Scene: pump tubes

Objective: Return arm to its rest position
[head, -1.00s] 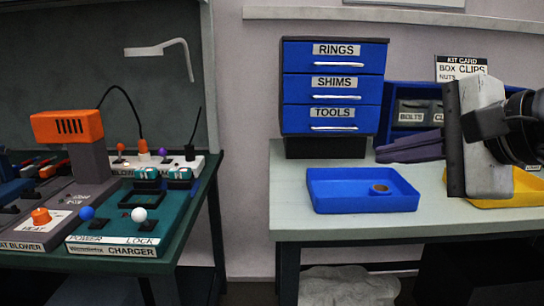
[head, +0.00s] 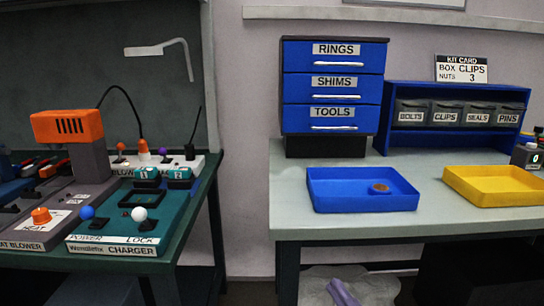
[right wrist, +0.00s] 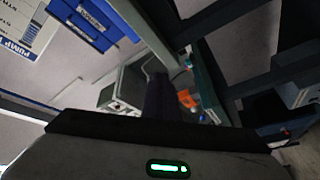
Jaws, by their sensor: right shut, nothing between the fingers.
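My left gripper is in neither view.
A blue tray (head: 330,200) with a copper-coloured ring (head: 380,187) and a yellow tray (head: 490,194) stand on the right-hand table (head: 430,222). Blue drawers (head: 333,90) and a bin shelf (head: 393,135) stand behind. The charger (head: 115,248) and heat blower (head: 68,127) are left.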

